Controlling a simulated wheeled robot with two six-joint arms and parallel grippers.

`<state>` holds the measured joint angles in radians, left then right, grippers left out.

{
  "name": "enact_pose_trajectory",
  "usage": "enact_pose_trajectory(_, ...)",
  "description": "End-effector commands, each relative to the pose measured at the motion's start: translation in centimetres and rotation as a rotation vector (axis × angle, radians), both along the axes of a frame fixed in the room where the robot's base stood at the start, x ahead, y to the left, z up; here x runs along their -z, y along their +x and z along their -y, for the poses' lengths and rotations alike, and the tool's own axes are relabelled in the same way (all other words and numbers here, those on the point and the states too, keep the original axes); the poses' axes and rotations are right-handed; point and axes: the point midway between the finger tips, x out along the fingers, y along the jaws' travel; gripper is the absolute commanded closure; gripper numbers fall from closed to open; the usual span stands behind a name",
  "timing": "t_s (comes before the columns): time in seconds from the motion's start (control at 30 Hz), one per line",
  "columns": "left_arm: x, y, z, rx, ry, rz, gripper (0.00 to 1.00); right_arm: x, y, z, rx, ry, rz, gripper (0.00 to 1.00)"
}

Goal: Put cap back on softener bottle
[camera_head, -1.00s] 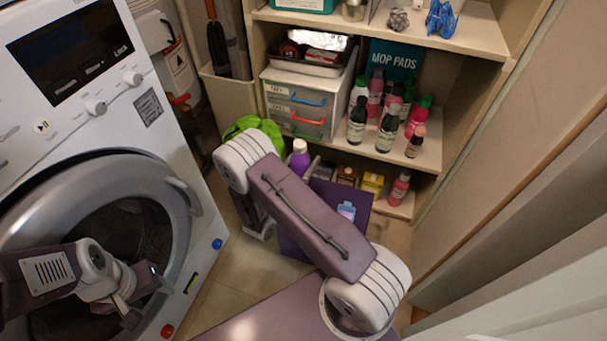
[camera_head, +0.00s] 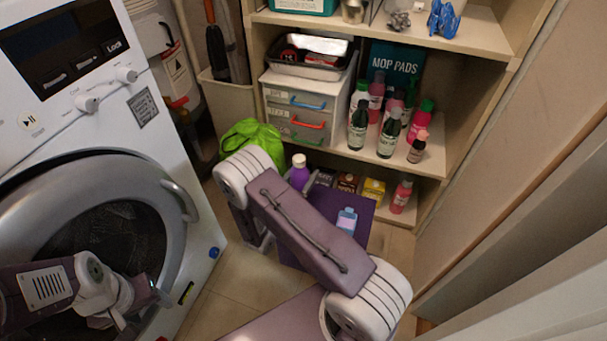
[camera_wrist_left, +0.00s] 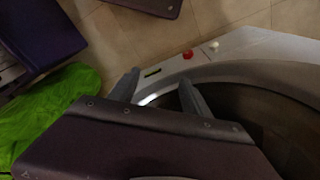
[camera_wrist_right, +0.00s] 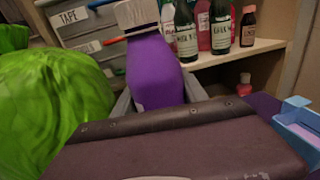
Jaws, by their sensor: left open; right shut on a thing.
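The softener bottle (camera_wrist_right: 155,72) is purple and stands nearly upright, slightly tilted, in the right wrist view. A white ribbed cap (camera_wrist_right: 137,14) sits on its top. The bottle also shows in the head view (camera_head: 299,176), partly behind my right arm. My right gripper (camera_wrist_right: 158,100) is shut on the bottle's lower body; its fingers are largely hidden by the wrist housing. My left gripper (camera_wrist_left: 158,92) is open and empty, in front of the washer door (camera_head: 45,200); no cap shows between its fingers.
A green bag (camera_wrist_right: 50,105) lies beside the bottle. A light-blue container (camera_head: 347,220) is on a purple surface (camera_head: 364,232). Shelves (camera_head: 440,150) with several bottles stand behind. The washer is on the left. Bare floor (camera_head: 235,285) shows between washer and purple surface.

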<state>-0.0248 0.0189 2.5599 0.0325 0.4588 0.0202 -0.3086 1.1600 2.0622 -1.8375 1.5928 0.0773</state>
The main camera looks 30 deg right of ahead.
Motion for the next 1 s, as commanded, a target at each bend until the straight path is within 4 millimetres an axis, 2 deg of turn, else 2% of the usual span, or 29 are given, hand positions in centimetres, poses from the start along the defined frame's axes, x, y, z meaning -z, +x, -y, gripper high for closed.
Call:
enact_pose_trajectory(0.03,0.1,0.0,0.0,0.0,0.0,0.0,0.44,0.1,0.0,0.0,0.0,0.0,0.0,0.41)
enact_pose_trajectory(0.1,0.0,0.0,0.0,0.0,0.0,0.0,0.44,0.0,0.0,0.0,0.0,0.0,0.0,0.28)
enact_pose_trajectory(0.47,-0.4,0.0,0.0,0.0,0.0,0.0,0.44,-0.4,-0.1,-0.2,-0.002,0.0,0.0,0.28)
enact_pose_trajectory(0.57,-1.2,0.0,0.0,0.0,0.0,0.0,0.44,-0.6,-0.8,-1.7,-0.007,0.0,-0.001,0.28)
enact_pose_trajectory(0.8,-3.5,0.0,0.0,0.0,0.0,0.0,0.44,-0.7,-4.0,-6.4,-0.008,-0.001,-0.002,0.28)
enact_pose_trajectory(1.0,-4.4,0.0,0.0,0.0,0.0,0.0,0.44,-0.5,-5.9,-9.2,-0.004,-0.001,0.001,0.28)
